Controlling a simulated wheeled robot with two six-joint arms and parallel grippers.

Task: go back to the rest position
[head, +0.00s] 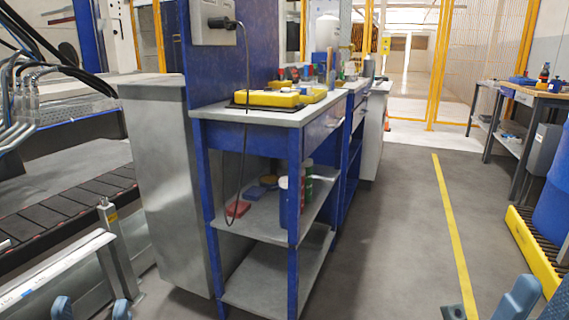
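My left gripper (92,309) shows at the bottom left edge of the head view. Its two blue-grey fingertips stand apart with nothing between them, so it is open and empty. The rest of that arm is below the frame. Blue-grey parts that look like my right gripper (520,298) show at the bottom right corner. They are cut off by the frame edge, so I cannot tell whether it is open or shut. Neither gripper visibly touches anything.
A blue-framed workbench (270,112) with shelves stands ahead, holding yellow cases (266,99). A metal cabinet (165,170) and conveyor (70,200) are at left. A blue drum (553,190) on a yellow pallet (530,250) stands right. The grey floor between is clear, with a yellow line (452,225).

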